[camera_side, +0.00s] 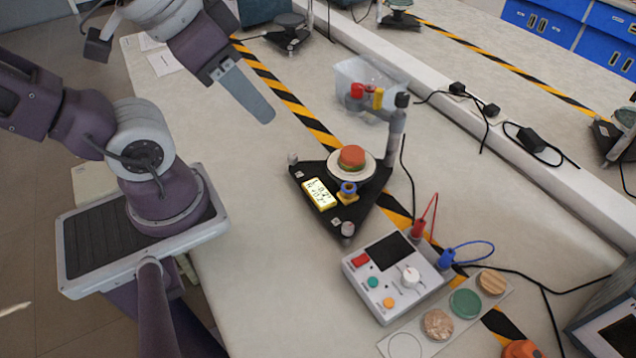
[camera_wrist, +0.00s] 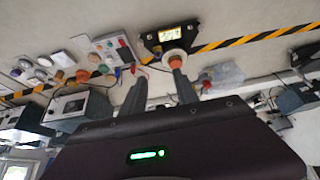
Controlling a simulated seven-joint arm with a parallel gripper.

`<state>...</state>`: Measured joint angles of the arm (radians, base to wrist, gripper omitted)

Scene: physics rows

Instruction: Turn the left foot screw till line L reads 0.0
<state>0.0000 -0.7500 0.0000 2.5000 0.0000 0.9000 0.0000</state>
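A black triangular base (camera_side: 361,212) stands on the bench in the side view. It has pale foot screws at its left corner (camera_side: 293,159) and front corner (camera_side: 347,230); any screw at the back right is hard to make out. A yellow-framed lit display (camera_side: 320,193) on the base shows two lines of text, too small to read surely. A round plate (camera_side: 337,175) with an orange-topped disc (camera_side: 351,157) sits on it. My gripper (camera_side: 262,113) is above and left of the base, touching nothing. In the wrist view my gripper (camera_wrist: 159,66) has its fingers apart and empty, with the base (camera_wrist: 150,41) beyond.
A clear bin (camera_side: 350,72) stands behind. A control box (camera_side: 395,278) with red and blue leads and a strip of discs (camera_side: 465,302) lie in front right. Bench left of the base is clear.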

